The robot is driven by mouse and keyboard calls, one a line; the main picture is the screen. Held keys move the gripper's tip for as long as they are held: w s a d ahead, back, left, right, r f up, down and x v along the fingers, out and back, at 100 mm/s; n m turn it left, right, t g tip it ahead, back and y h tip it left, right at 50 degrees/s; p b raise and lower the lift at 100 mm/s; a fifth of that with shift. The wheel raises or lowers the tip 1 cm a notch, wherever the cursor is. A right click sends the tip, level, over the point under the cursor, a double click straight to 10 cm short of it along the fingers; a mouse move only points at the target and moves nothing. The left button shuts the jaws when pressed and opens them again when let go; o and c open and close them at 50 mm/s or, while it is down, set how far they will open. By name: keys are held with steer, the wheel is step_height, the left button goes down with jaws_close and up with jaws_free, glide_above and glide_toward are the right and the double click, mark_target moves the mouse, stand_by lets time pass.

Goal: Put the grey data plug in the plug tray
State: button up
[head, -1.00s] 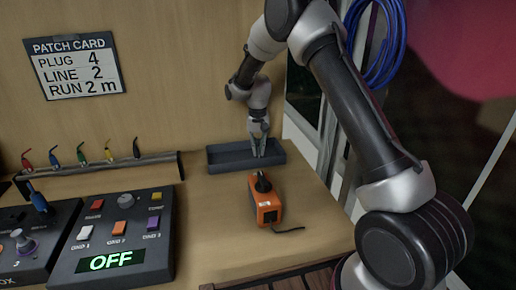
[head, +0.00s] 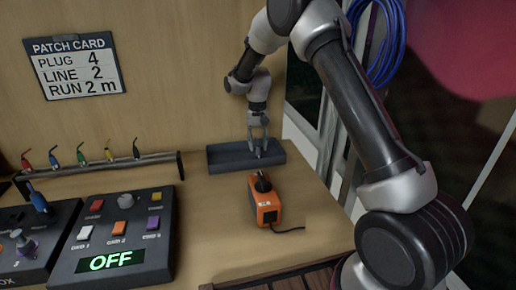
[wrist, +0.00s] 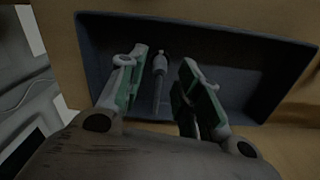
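The plug tray (head: 222,161) is a shallow dark blue-grey box at the back right of the bench. The grey data plug (wrist: 160,70) is inside it in the wrist view, between my fingers and apart from both. I cannot tell whether it lies flat or leans. My gripper (head: 258,155) points down into the tray. In the wrist view its two green-padded fingers (wrist: 163,78) are spread, with a gap on each side of the plug.
An orange device (head: 265,207) with a black top and a cable stands in front of the tray. A rack (head: 100,167) with several coloured plugs is at the left. A control box (head: 115,235) showing OFF is at the front left. The wall is close behind the tray.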

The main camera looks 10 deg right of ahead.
step_height(320, 180, up, 10)
steer(key=s+d+r+n+t, duration=0.1)
steer(key=s+d+r, duration=0.4)
steer(key=s+r, duration=0.3)
steer(key=s+d+r+t, duration=0.1)
steer(key=s+d+r, duration=0.3)
steer(key=s+r, duration=0.4)
steer(key=s+d+f+t, duration=0.1)
steer(key=s+d, duration=0.2)
steer(key=s, duration=0.9)
steer(key=s+d+f+n+t, duration=0.1)
steer(key=s+d, duration=0.2)
steer(key=s, duration=1)
steer(key=shift+f, duration=0.35)
steer(key=shift+s, duration=0.1)
